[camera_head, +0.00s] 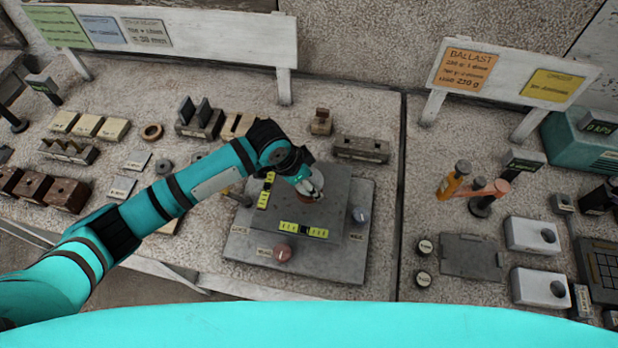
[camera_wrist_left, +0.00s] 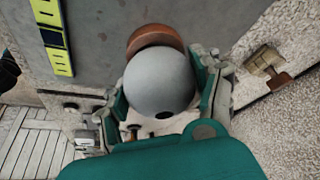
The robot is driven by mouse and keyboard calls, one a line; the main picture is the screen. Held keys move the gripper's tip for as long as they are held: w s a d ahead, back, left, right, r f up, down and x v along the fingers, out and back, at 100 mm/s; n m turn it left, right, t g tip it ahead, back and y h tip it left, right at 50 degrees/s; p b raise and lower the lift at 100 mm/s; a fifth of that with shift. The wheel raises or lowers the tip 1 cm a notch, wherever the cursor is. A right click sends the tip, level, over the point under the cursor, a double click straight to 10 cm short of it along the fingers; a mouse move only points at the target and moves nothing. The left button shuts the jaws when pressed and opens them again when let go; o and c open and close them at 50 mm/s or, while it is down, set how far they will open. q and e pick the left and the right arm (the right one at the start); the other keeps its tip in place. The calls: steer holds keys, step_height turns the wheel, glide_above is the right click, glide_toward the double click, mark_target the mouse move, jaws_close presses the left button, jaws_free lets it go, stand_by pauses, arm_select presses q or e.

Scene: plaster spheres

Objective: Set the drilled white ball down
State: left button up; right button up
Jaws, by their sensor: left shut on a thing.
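The drilled white ball (camera_wrist_left: 158,80) is between the fingers of my left gripper (camera_wrist_left: 165,92) in the left wrist view. A dark drilled hole shows on its lower side in that view. The gripper is shut on the ball. A reddish-brown round seat (camera_wrist_left: 152,38) shows partly behind the ball; I cannot tell whether the ball touches it. In the head view my left gripper (camera_head: 310,186) is over the grey plate (camera_head: 345,250), and the gripper mostly hides the ball. My right gripper is not in view.
Yellow level vials (camera_head: 304,230) and a red knob (camera_head: 282,253) are on the plate's near side. A grey knob (camera_head: 360,215) is at its right. Drilled blocks (camera_head: 68,193) stand at the left. A signboard (camera_head: 511,75) stands at the back right.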

arm_select(q)
steer(key=shift+f, duration=0.35)
steer(key=o, duration=1.2)
steer(key=shift+o, duration=1.1)
steer(key=shift+r+p, duration=2.05)
steer(key=shift+p, duration=0.1)
steer(key=shift+s+f, duration=0.1)
